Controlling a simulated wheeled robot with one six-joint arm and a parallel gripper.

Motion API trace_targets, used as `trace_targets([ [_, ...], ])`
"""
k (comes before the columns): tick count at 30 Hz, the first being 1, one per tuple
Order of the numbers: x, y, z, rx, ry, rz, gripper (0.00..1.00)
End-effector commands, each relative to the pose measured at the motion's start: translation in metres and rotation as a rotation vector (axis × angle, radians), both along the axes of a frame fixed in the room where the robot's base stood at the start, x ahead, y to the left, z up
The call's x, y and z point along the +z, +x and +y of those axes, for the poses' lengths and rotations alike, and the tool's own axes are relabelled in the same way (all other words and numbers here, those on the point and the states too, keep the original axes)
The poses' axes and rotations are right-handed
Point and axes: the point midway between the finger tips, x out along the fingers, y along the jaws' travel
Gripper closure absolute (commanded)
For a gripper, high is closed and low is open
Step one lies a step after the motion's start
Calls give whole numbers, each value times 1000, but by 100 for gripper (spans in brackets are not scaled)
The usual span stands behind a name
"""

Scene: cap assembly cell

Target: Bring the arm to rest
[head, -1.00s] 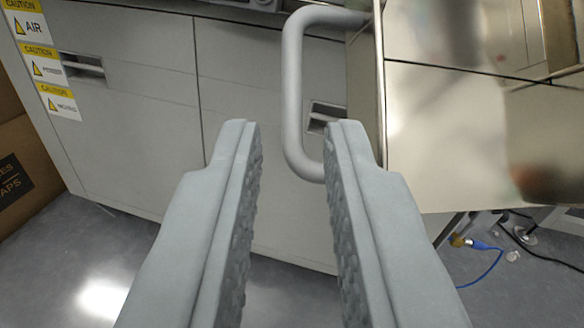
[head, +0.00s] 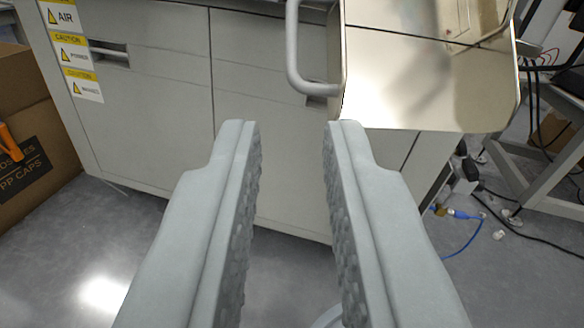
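My gripper (head: 291,128) is open and empty. Its two grey fingers with bumpy inner pads point forward and stand well apart. Between and beyond them I see the grey cabinet front and the floor. Nothing is between the fingers, and they touch nothing that I can see.
The grey cabinet (head: 155,120) with caution labels (head: 72,54) stands ahead. A shiny metal box (head: 425,75) with a grey tubular handle (head: 294,55) juts out at the upper right. A cardboard box (head: 40,160) is at the left. A blue cable (head: 465,243) lies on the floor (head: 180,250) at the right.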

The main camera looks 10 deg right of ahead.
Motion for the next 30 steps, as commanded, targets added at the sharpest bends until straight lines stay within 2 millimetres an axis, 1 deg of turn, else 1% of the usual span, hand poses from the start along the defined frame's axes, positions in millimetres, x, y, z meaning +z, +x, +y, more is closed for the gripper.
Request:
trace_targets([
  [6,3,-1,0,0,1,-1,82],
  [8,9,-2,0,1,2,-2,82],
  [10,22,-6,0,2,6,-3,82],
  [14,56,-18,-1,6,17,-3,82],
  [15,68,-22,-2,7,20,-3,82],
  [20,112,-43,-3,13,33,1,82],
  [24,149,-63,-4,17,43,4,82],
  [26,164,-73,-4,19,48,6,82],
  [30,198,-98,-5,23,58,9,82],
])
